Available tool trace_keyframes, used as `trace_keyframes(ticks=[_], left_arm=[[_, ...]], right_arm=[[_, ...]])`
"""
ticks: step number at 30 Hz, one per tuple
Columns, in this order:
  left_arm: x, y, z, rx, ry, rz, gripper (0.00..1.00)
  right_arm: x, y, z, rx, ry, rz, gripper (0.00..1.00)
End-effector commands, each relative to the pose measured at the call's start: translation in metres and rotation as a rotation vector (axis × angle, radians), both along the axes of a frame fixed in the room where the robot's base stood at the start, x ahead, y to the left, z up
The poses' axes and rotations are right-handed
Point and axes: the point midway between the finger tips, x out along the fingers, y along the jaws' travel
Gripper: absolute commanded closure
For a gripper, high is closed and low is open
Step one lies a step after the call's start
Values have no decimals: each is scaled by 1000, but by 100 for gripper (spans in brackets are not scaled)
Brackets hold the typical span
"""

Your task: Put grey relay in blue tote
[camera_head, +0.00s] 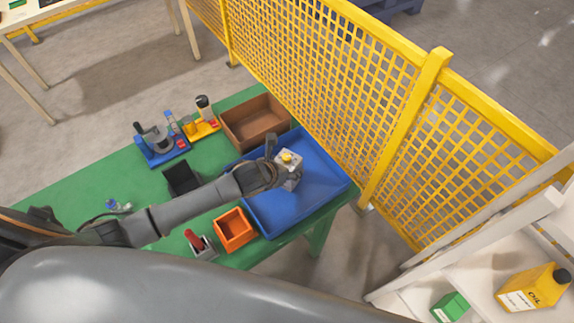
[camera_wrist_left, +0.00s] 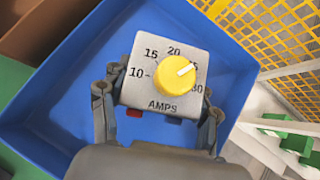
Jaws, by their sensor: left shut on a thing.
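The grey relay (camera_head: 291,172) has a yellow dial. In the left wrist view the relay (camera_wrist_left: 150,56) shows its dial, the printed numbers and the word AMPS. My left gripper (camera_head: 280,165) is shut on the relay, with one finger on each side of it in the left wrist view (camera_wrist_left: 158,104). The relay is over the blue tote (camera_head: 290,219), whose blue floor shows around it. I cannot tell its exact height above the floor. My right gripper is not in view.
A brown box (camera_head: 256,125) stands behind the tote. An orange bin (camera_head: 235,230) and a red-handled device (camera_head: 199,243) are in front. A black bin (camera_head: 181,178) and blue and yellow trays (camera_head: 201,128) are to the left. A yellow mesh fence (camera_head: 330,70) runs close behind the table.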

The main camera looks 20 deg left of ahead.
Motion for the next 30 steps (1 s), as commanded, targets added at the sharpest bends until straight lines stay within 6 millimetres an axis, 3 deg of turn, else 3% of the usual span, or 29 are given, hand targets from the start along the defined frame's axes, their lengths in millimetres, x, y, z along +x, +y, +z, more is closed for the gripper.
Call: trace_keyframes(ticks=[2, 3, 6, 20, 30], left_arm=[[1, 0, -1, 0, -3, -1, 91], [0, 0, -2, 1, 0, 1, 34], [0, 0, -2, 1, 0, 1, 16], [-4, 2, 4, 3, 0, 0, 16], [-44, 13, 45, 3, -1, -3, 16]], right_arm=[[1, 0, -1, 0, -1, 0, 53], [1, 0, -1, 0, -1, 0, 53], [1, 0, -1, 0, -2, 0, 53], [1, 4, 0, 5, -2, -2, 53], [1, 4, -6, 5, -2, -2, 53]])
